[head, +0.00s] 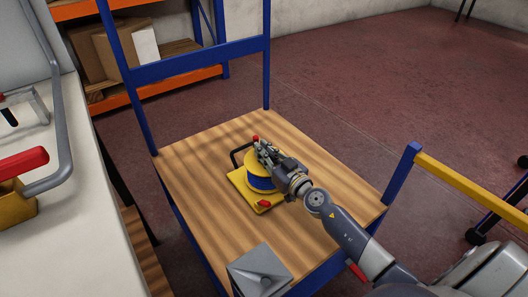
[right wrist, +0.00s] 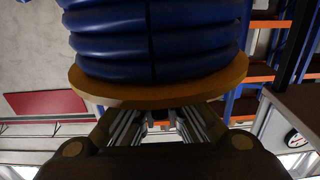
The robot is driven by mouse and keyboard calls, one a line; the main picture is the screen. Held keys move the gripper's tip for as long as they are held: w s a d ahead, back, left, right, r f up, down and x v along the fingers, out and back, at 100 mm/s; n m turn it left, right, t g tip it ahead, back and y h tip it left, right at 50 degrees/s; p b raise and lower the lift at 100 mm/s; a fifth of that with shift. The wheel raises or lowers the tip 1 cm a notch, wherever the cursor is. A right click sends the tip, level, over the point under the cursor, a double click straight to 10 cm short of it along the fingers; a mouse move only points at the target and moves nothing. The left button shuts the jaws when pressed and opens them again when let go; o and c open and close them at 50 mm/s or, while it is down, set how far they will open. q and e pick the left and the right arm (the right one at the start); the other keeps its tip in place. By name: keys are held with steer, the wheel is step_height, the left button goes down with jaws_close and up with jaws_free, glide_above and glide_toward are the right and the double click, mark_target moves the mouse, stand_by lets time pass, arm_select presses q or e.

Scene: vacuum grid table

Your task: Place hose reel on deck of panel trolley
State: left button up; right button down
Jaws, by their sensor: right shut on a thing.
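The hose reel, with blue hose (head: 261,184) between yellow flanges and a yellow base plate, is over the middle of the wooden deck (head: 195,190) of the panel trolley. It looks upright; I cannot tell whether its base touches the deck. My right gripper (head: 263,151) reaches in from the lower right and is shut on the reel near its top, covering part of it. In the right wrist view the blue hose coils (right wrist: 155,40) and a yellow-orange flange (right wrist: 160,92) are close against the fingers. My left gripper is not in view.
The trolley has a blue upright frame (head: 200,62) at the back and a yellow rail (head: 470,185) at right. A grey object (head: 260,272) lies at the deck's front corner. A white bench (head: 70,230) stands at left, and an orange shelf (head: 150,89) behind.

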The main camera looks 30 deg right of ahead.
mark_target(274, 161)
steer(key=shift+r, duration=0.1)
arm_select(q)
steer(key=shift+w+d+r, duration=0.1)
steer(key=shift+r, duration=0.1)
arm_select(e)
steer(key=c, duration=1.7)
jaws_free()
